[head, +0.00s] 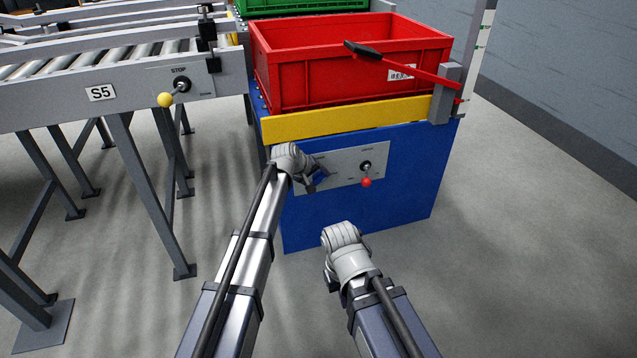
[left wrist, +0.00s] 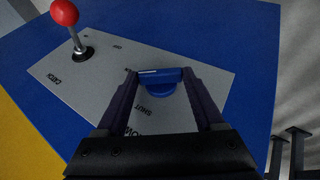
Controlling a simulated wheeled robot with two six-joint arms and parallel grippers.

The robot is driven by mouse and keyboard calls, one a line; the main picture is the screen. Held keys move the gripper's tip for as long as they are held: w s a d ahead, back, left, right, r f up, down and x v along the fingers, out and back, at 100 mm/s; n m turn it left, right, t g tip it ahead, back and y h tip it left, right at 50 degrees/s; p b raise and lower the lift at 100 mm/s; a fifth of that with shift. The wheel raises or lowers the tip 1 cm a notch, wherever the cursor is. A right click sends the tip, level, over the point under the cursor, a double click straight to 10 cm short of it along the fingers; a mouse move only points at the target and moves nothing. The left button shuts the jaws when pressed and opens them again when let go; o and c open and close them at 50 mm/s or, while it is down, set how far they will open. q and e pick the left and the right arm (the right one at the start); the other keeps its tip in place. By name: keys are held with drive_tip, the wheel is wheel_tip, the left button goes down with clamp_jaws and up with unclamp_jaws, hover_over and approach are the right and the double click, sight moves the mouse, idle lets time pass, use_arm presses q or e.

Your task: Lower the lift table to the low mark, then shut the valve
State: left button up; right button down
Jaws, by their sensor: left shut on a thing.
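The blue lift table (head: 400,205) has a yellow band on top and carries a red crate. A grey panel on its front has a red-knobbed lever (head: 366,181), which also shows in the left wrist view (left wrist: 65,14). The blue valve handle (left wrist: 163,88) sits on the panel near the word SHUT. My left gripper (head: 318,180) is at the panel, its fingers closed on the handle from both sides. The white scale post (head: 485,35) has green marks; I cannot tell which is low. My right gripper (head: 340,238) hangs empty-looking before the table, its fingers hidden.
The red crate (head: 300,65) has a black-gripped red bar (head: 425,75) slanting across its right side. A roller conveyor (head: 75,95) marked S5, with a yellow-knobbed STOP lever (head: 166,100), stands to the left. A green crate (head: 300,5) is behind. Floor at right is clear.

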use_arm(q)
drive_tip(key=shift+s+a+f+t+h+b, duration=0.15)
drive_tip(key=shift+f+t+h+b, duration=0.25)
drive_tip(key=shift+h+b, duration=0.7)
drive_tip(key=shift+r+n+b, duration=0.15)
drive_tip(key=shift+n+b, duration=0.15)
drive_tip(key=shift+b, duration=0.25)
drive_tip(key=o, duration=1.4)
drive_tip(key=shift+a+r, duration=0.1)
